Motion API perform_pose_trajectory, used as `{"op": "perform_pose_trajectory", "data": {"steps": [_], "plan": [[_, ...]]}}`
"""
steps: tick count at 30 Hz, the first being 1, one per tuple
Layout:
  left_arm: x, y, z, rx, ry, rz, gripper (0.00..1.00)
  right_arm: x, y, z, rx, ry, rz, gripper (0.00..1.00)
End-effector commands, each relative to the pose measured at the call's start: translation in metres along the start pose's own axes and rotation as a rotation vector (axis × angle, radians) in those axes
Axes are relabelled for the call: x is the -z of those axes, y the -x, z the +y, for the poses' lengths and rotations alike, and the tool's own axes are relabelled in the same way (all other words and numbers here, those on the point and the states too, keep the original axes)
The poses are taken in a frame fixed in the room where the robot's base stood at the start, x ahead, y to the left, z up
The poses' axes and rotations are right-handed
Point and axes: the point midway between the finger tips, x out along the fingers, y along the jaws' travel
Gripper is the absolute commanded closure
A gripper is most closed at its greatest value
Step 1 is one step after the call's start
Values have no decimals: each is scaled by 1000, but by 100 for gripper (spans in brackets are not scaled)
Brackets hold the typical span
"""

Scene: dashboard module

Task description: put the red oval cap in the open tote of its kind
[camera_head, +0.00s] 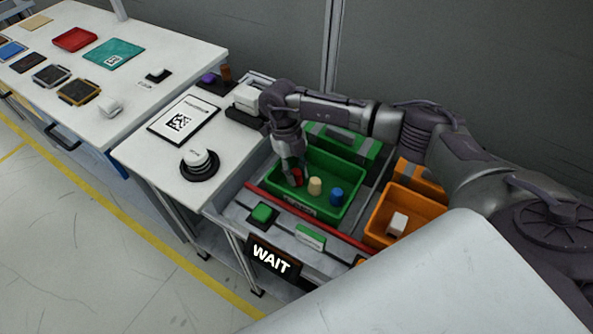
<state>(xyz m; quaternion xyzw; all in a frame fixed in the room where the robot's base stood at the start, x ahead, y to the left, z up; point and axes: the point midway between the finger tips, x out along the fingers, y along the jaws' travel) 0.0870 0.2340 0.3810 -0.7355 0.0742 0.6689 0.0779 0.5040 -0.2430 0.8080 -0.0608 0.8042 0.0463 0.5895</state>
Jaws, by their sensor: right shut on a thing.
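My right gripper (292,166) reaches down into the green open tote (348,172) at its left side. It is shut on the red oval cap (297,178), which shows as a small red patch below the fingers. I cannot tell whether the cap touches the tote floor. A beige round piece (315,186) and a blue round piece (336,196) stand in the same tote, to the right of the cap. An orange open tote (371,222) stands to the right with a white block (397,224) in it. My left gripper is not in view.
A red bar (310,218) runs along the front of the totes. Before it are a green button (263,213) and a "WAIT" sign (272,257). A white table (150,158) at left bears a code board (183,121) and a round white-topped button (198,160).

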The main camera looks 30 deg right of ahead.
Motion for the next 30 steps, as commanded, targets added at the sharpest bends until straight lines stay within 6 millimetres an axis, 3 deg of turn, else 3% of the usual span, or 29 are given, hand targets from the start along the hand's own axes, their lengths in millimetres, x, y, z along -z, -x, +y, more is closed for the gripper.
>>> {"op": "perform_pose_trajectory", "data": {"steps": [1,5,17,30], "plan": [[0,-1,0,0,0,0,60,0,-1,0,0,0,0,66],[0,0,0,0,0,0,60,0,0,0,0,0,0,46],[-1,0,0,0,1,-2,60,0,7,0,0,-1,-3,46],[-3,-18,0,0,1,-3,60,-1,94,0,0,0,-5,46]]}}
